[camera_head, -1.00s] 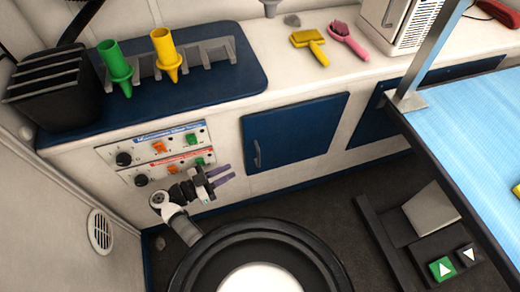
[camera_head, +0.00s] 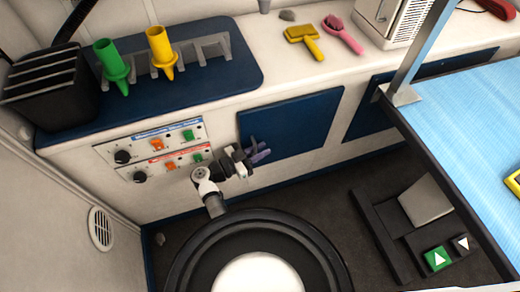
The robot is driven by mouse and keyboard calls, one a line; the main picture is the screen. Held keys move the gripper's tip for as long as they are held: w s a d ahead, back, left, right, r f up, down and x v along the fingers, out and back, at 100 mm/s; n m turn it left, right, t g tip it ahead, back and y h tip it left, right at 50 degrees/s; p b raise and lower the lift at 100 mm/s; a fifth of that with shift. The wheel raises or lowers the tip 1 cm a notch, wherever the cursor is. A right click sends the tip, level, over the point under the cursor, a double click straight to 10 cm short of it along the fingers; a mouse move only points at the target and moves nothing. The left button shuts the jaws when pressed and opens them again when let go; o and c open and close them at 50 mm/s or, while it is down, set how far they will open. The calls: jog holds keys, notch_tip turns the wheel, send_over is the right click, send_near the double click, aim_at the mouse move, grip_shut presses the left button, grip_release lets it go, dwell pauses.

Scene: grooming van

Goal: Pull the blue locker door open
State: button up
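The blue locker door (camera_head: 300,122) is a dark blue panel in the white cabinet front below the counter, and it looks shut. Its handle, at the door's left side, is hidden behind my gripper. My gripper (camera_head: 259,150) is at the left edge of the door, with its two purple-grey fingers apart and pointing right. I cannot tell whether the fingers touch the door or stand around the handle.
A control panel (camera_head: 155,150) with knobs and switches is left of the door. The blue-topped table (camera_head: 465,115) and its post (camera_head: 420,50) stand to the right. A foot pedal unit (camera_head: 415,235) is on the floor. Dark floor (camera_head: 310,200) in front of the door is clear.

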grip_shut()
jog(key=shift+d, duration=0.1)
dwell(0.3)
